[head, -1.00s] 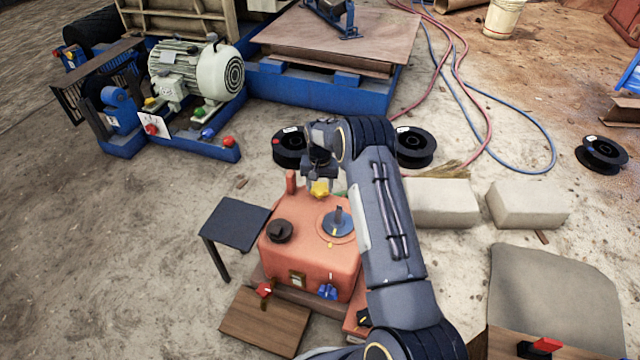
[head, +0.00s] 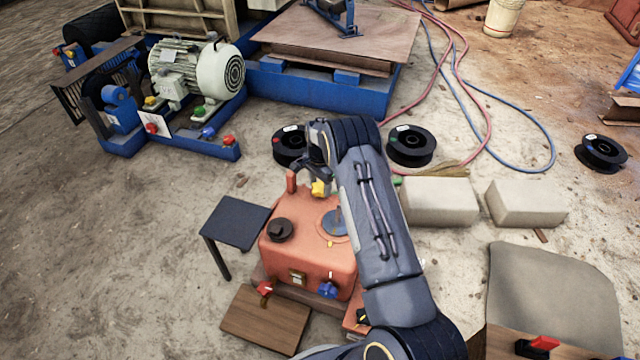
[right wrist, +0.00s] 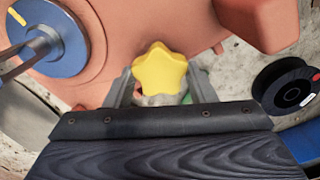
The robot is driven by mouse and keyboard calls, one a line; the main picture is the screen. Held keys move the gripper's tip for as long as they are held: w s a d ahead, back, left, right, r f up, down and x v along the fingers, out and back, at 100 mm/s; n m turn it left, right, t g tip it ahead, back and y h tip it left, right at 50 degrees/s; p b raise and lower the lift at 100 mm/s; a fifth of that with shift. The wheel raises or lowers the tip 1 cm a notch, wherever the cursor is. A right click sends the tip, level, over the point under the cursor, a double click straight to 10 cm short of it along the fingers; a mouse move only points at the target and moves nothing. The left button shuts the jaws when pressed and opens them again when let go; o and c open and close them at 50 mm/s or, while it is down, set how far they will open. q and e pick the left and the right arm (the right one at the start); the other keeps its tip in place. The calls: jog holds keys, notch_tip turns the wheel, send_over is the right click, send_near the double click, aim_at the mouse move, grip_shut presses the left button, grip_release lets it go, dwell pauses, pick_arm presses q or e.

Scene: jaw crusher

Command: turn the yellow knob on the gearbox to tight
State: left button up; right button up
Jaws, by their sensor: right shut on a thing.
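The orange gearbox (head: 300,252) stands in the middle of the head view. The yellow star-shaped knob (head: 319,188) is at its far edge. My right gripper (head: 316,184) is over that edge, shut on the yellow knob. In the right wrist view the knob (right wrist: 160,71) sits between the two grey fingers (right wrist: 158,88), one at each side. The arm hides part of the gearbox's right side. I see no readable tight mark by the knob. My left gripper is not in view.
On the gearbox are a black cap (head: 280,230), a blue disc (head: 334,223), a blue knob (head: 327,290) and a red knob (head: 264,288). A dark small table (head: 236,222) stands at its left. Pale blocks (head: 436,201) and black spools (head: 411,146) lie to the right and behind.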

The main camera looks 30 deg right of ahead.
aim_at(320, 187)
dwell(0.3)
jog(key=o, duration=1)
notch_tip(320, 187, up, 8)
jog(key=p, duration=0.2)
jog(key=shift+p, duration=0.35)
jog(key=shift+f, duration=0.1)
